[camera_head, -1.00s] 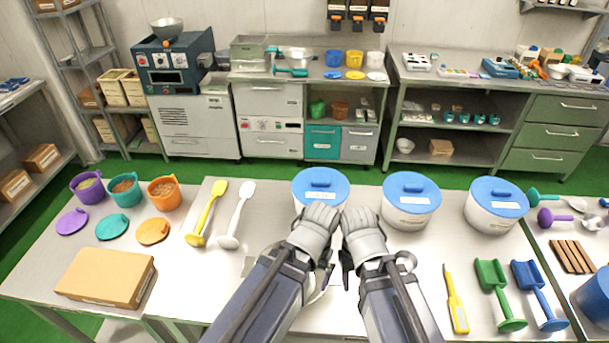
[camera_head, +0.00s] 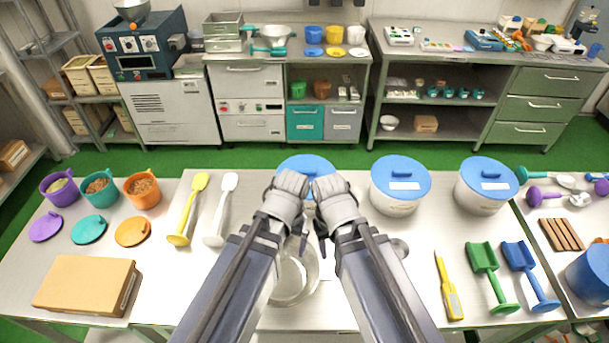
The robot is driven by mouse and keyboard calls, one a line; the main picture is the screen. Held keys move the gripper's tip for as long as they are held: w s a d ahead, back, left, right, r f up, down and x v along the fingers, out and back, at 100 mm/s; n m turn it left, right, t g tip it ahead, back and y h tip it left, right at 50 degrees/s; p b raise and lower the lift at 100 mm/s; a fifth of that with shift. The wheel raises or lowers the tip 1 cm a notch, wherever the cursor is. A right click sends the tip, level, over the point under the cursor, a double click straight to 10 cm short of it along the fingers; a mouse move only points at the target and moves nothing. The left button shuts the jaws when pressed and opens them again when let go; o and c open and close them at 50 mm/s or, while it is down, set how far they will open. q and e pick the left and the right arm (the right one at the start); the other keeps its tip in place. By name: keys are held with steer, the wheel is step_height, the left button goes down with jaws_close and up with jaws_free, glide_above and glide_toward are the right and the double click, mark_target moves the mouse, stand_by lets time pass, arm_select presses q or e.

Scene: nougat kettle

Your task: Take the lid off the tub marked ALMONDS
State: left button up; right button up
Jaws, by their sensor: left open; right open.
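Three white tubs with blue lids stand in a row on the table: a left tub (camera_head: 308,166) partly hidden behind my grippers, a middle tub (camera_head: 397,206) and a right tub (camera_head: 482,203). Each lid, such as the middle lid (camera_head: 400,176) and the right lid (camera_head: 489,178), has a handle and a pale label. The label writing is too small to read, so I cannot tell which is ALMONDS. My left gripper (camera_head: 290,183) and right gripper (camera_head: 331,187) are open and side by side at the front of the left tub. Whether they touch it is hidden.
Yellow (camera_head: 190,208) and white (camera_head: 222,208) tools lie left of the tubs. Green (camera_head: 488,274) and blue (camera_head: 529,273) scoops and a yellow thermometer-like tool (camera_head: 448,287) lie at front right. A cardboard box (camera_head: 86,284) sits at front left.

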arm_select(q)
step_height(320, 180, up, 5)
steer(key=n+h+p, duration=0.1)
steer(key=n+p, duration=0.2)
steer(key=p, duration=0.2)
glide_above(306, 170)
steer(key=shift+w+f, duration=0.15)
steer(key=shift+w, duration=0.15)
steer(key=shift+s+f+b, duration=0.1)
steer(key=shift+f+b, duration=1.25)
steer(key=shift+b, duration=0.15)
arm_select(e)
steer(key=shift+w+a+r, duration=0.1)
steer(key=shift+a+r, duration=0.2)
steer(key=shift+r, duration=0.25)
steer(key=shift+a+r, duration=0.25)
steer(key=shift+r, duration=0.25)
arm_select(q)
steer(key=shift+f, duration=0.1)
arm_select(e)
steer(key=shift+f, duration=0.1)
arm_select(q)
step_height(306, 170, down, 5)
steer(key=b, duration=0.5)
steer(key=shift+s, duration=0.1)
arm_select(e)
step_height(306, 170, down, 5)
steer(key=shift+f, duration=0.1)
arm_select(q)
steer(key=c, duration=1.1)
